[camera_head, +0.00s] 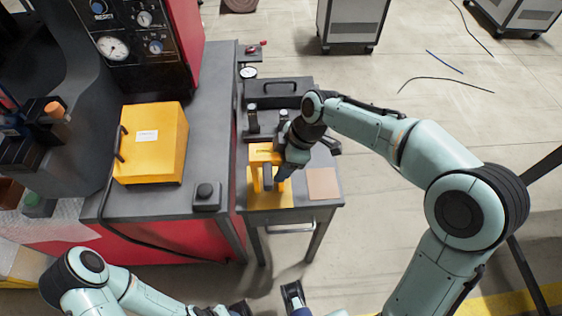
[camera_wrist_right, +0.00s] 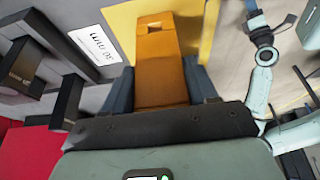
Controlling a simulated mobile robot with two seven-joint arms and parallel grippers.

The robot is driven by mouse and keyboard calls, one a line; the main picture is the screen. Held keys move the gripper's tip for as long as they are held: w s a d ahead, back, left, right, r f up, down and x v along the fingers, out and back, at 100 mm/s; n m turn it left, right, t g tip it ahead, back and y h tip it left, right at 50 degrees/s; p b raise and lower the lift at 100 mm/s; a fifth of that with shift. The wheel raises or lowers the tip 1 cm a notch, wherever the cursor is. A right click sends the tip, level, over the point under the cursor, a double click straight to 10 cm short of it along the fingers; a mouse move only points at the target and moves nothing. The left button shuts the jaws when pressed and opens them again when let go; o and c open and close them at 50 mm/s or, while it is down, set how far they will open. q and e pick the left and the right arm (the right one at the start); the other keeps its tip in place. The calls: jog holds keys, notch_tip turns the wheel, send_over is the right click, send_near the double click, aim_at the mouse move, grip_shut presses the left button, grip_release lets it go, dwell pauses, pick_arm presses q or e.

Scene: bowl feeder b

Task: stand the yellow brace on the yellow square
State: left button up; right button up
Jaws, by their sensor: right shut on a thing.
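The yellow brace (camera_head: 264,154) is an arch-like piece with a flat top and legs pointing down. It is upright over the back part of the yellow square (camera_head: 272,200) on the small grey table. Whether its feet touch the square cannot be told. My right gripper (camera_head: 275,175) is shut on the brace. In the right wrist view the brace (camera_wrist_right: 161,72) lies between the two blue-grey fingers (camera_wrist_right: 160,88), with part of the yellow square (camera_wrist_right: 122,28) behind it. My left arm comes in at the bottom left; its gripper (camera_head: 240,308) is partly cut off, its opening unclear.
A tan square (camera_head: 322,183) lies to the right on the small table. A dark case (camera_head: 277,88) and black upright parts (camera_head: 252,118) stand behind the brace. A yellow box (camera_head: 152,145) and a black button box (camera_head: 206,196) are on the bench to the left.

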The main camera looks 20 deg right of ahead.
jog(key=shift+f, duration=0.15)
jog(key=o, duration=1.4)
jog(key=shift+r, duration=0.5)
jog(key=p+v, duration=0.1)
jog(key=v, duration=1)
jog(key=shift+d+p, duration=0.25)
jog(key=shift+p, duration=0.1)
jog(key=shift+s+r, duration=0.1)
